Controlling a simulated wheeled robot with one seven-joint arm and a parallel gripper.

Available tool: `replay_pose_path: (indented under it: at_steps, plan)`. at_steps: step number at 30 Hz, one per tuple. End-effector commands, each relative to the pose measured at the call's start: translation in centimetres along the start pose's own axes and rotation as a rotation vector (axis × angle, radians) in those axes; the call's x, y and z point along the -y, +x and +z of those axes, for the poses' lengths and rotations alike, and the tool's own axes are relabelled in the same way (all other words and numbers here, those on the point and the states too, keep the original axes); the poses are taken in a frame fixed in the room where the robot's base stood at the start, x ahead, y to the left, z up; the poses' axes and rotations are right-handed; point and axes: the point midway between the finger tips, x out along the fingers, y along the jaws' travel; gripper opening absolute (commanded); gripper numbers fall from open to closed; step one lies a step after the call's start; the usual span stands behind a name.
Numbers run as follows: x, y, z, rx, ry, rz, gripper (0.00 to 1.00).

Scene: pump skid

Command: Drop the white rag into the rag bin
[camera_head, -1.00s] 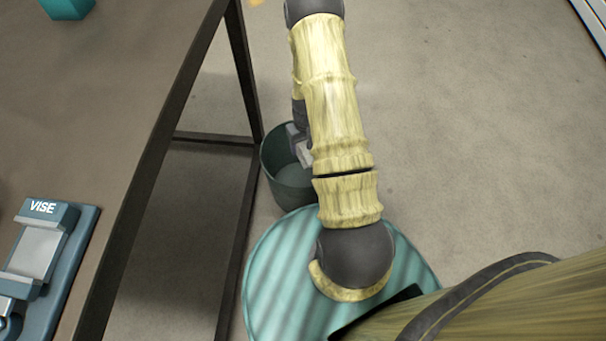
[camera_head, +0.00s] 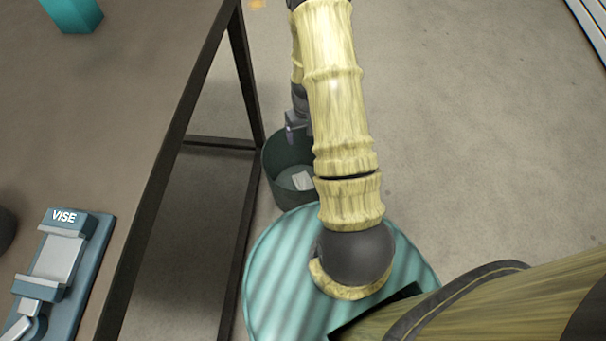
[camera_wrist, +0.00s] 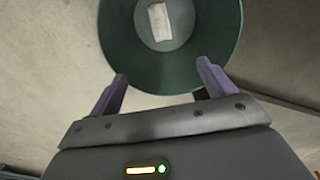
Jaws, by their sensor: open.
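The white rag (camera_head: 302,180) lies inside the dark green round rag bin (camera_head: 276,183), on its floor. In the wrist view the rag (camera_wrist: 160,22) shows as a small pale rectangle on the bottom of the bin (camera_wrist: 172,80). My gripper (camera_head: 297,128) is above the bin's far rim in the head view, partly hidden by my arm. In the wrist view my gripper (camera_wrist: 160,92) has its two purple fingers spread apart with nothing between them, and the rag is apart from them.
A brown workbench (camera_head: 110,120) with a dark frame stands left of the bin, carrying a blue vise (camera_head: 62,265) and a teal block (camera_head: 72,14). The bench leg is close to the bin. The floor (camera_head: 470,130) to the right is clear.

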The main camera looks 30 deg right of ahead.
Motion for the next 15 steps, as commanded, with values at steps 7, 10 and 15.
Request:
replay_pose_path:
  at_steps: [7,10,15]
  plan:
    - [0.0,-5.4,-0.1,-0.002,0.0,0.001,0.82]
    - [0.0,-7.0,-0.1,-0.002,0.0,0.001,0.82]
    - [0.0,-8.1,0.0,-0.001,0.0,0.0,0.82]
